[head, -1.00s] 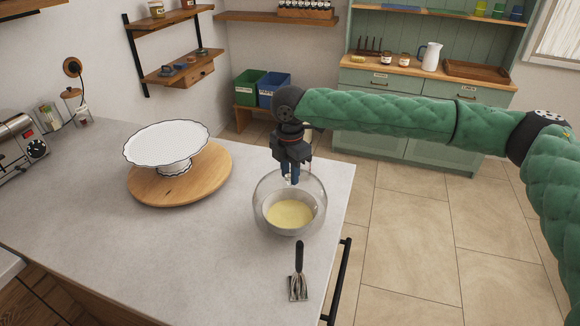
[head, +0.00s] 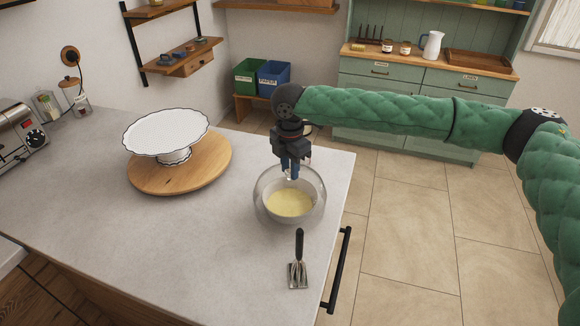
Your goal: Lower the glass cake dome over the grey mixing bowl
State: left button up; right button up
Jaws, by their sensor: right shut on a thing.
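The grey mixing bowl (head: 291,219) stands on the counter near its right edge, with a pale yellow mixture in it. The clear glass cake dome (head: 259,191) is around and over the bowl, which shows through the glass. Whether its rim touches the counter I cannot tell. My right gripper (head: 290,172) comes from above and is shut on the dome's knob at the top. The fingertips partly hide the knob. My left gripper is not in view.
A white cake stand (head: 165,134) stands on a round wooden board (head: 205,172) to the left. The counter's right edge, with a black rail (head: 338,270), is close.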

jog(key=shift+f, duration=1.35)
jog(key=o, duration=0.9)
jog(key=shift+o, duration=0.2)
jog(key=shift+r+b, duration=0.65)
jog(key=shift+r, duration=0.15)
notch_tip(320, 180, up, 5)
jog(key=shift+f+b, duration=0.15)
jog(key=shift+b, duration=0.65)
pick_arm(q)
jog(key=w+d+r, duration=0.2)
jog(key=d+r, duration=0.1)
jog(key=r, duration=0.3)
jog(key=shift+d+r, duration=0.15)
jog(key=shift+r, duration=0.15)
pick_arm(e)
jog(key=shift+r, duration=0.75)
